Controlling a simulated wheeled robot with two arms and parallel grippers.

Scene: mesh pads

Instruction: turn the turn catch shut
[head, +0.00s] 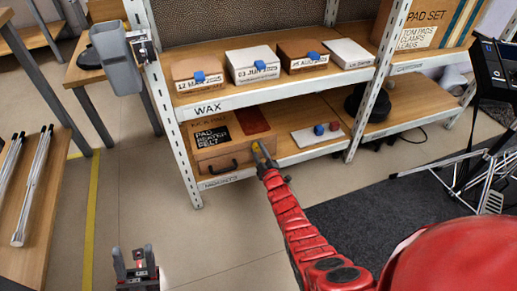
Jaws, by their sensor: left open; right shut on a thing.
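My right gripper (259,150) reaches in at the case's front right end. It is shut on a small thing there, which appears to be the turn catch. The fingers mostly hide the catch, so its angle cannot be told. A yellow patch shows at the fingertips. My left gripper (136,262) is open and empty, low over the floor at the bottom of the view, well away from the case.
The upper shelf (226,99) holds several dated boxes with blue tabs. A white plate (311,136) with a blue and a red knob lies right of the case. Shelf posts (184,157) flank the opening. A wooden table stands at left; floor in front is clear.

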